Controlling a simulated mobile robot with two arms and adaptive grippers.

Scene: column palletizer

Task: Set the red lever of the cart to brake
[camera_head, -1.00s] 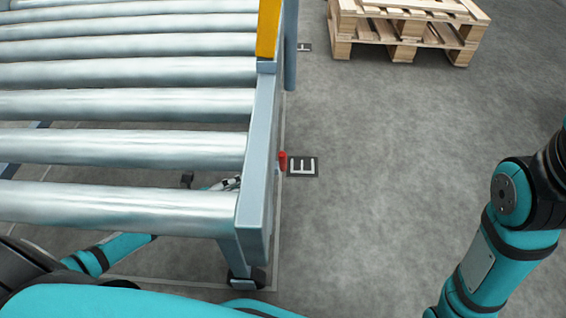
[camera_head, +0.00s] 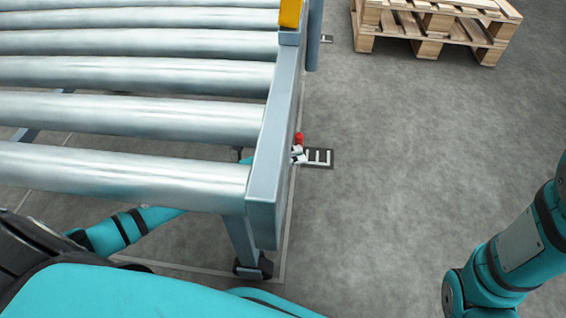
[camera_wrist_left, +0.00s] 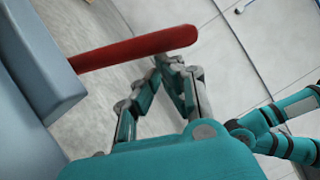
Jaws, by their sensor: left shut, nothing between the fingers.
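The red lever (camera_head: 298,139) sticks out on the outer right side of the cart's grey-blue side rail (camera_head: 270,150). In the left wrist view the lever (camera_wrist_left: 135,49) is a long red bar running from the rail toward the upper right. My left arm passes under the rollers. The tips of my left gripper (camera_head: 298,154) show just outside the rail, beside the lever. In the left wrist view the shut, empty gripper (camera_wrist_left: 178,68) is just below the lever's free end; I cannot tell whether they touch. My right gripper is out of view.
The cart's metal rollers (camera_head: 130,115) lie above my left arm, and a leg with a wheel (camera_head: 250,262) stands near the front corner. A floor marker (camera_head: 318,158) lies beside the lever. Wooden pallets (camera_head: 436,30) stand at the back right. The floor between is clear.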

